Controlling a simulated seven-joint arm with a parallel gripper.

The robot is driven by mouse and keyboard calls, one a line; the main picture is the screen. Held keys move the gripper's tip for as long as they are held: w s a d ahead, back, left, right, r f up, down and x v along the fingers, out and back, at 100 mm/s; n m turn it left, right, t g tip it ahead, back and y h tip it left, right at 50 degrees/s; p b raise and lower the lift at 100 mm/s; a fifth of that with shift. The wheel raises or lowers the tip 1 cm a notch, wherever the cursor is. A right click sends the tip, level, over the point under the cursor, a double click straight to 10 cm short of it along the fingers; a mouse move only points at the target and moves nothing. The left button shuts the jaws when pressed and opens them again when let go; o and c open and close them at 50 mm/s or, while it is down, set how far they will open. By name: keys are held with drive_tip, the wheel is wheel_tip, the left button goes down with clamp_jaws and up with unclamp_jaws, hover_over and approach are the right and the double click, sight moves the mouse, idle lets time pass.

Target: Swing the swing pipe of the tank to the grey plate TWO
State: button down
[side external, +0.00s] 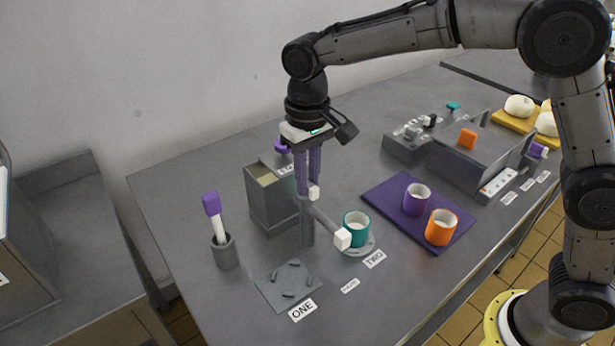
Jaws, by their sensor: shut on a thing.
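The tank (264,203) is a grey box standing on the table. In front of it stands the grey post of the swing pipe (307,228). The pipe's arm slants toward the lower right and ends in a white tip (342,239) at the left side of the teal cup. My gripper (314,188) points down with purple fingers, shut on the white knob at the pipe's top. The round grey plate TWO (369,251) is mostly hidden under the teal cup (356,230). Plate ONE (269,287) is grey, ribbed and empty, at the front left.
A purple mat (378,194) holds a purple cup (417,200) and an orange cup (442,228). A grey holder (225,253) with a purple-topped white stick stands at the left. Grey boxes and a control unit (408,146) stand at the back right.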

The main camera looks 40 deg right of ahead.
idle(0.4)
drive_tip(key=n, duration=0.5)
drive_tip(key=shift+r, duration=0.1)
drive_tip(key=n, duration=0.6)
idle(0.6)
drive_tip(key=c, duration=0.8)
unclamp_jaws()
wheel_tip(320, 180, up, 14)
drive_tip(key=shift+d, duration=0.1)
